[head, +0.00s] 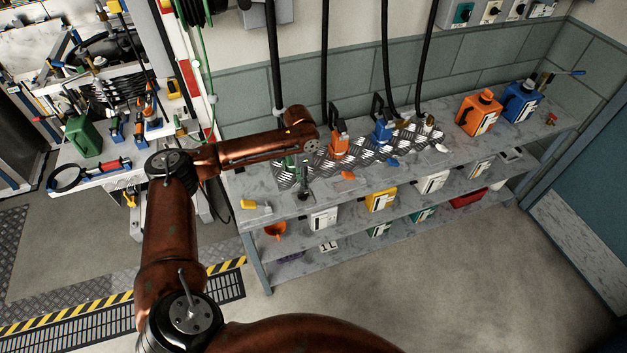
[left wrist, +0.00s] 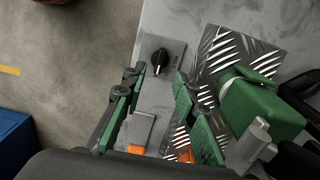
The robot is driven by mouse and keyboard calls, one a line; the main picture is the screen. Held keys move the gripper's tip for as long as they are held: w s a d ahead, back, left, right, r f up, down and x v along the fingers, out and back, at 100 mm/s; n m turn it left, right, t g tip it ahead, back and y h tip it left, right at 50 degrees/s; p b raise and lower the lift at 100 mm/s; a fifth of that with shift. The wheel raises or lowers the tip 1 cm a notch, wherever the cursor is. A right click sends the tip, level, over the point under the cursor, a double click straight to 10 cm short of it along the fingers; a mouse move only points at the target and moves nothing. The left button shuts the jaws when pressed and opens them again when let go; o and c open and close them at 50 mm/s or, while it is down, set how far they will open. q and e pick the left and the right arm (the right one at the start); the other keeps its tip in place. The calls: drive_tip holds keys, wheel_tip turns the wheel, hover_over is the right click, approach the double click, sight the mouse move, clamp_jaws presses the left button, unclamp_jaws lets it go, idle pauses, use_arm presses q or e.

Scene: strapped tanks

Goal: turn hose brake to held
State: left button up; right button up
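A black rotary knob (left wrist: 159,61), which looks like the hose brake, sits on a small grey plate on the shelf top. It has a pale pointer line; the lettering beside it is too small to read. In the left wrist view my left gripper (left wrist: 157,84) is open, its two green-padded fingers apart, with the knob just beyond the gap between the fingertips. No contact with the knob shows. In the head view the left gripper (head: 301,175) points down at the shelf's left end, partly hidden by my arm. My right gripper is not in view.
A green nozzle body (left wrist: 262,112) stands right of the fingers on checkered metal plate (left wrist: 225,50). Orange (head: 338,142) and blue (head: 382,128) nozzles stand farther right, with hoses above. A yellow-tipped item (head: 257,205) lies at the shelf's left front edge. Floor in front is clear.

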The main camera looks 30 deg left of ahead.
sight(303, 194)
use_arm(q)
drive_tip(key=shift+w+a+f, duration=0.15)
drive_tip(key=f, duration=0.4)
drive_tip(key=f+b, duration=0.1)
drive_tip(key=f, duration=0.1)
drive_tip(key=shift+w+d, duration=0.1)
drive_tip(key=shift+d, duration=0.2)
drive_tip(key=shift+f, duration=0.25)
drive_tip(key=shift+a+f, duration=0.1)
drive_tip(key=shift+f, duration=0.2)
clamp_jaws()
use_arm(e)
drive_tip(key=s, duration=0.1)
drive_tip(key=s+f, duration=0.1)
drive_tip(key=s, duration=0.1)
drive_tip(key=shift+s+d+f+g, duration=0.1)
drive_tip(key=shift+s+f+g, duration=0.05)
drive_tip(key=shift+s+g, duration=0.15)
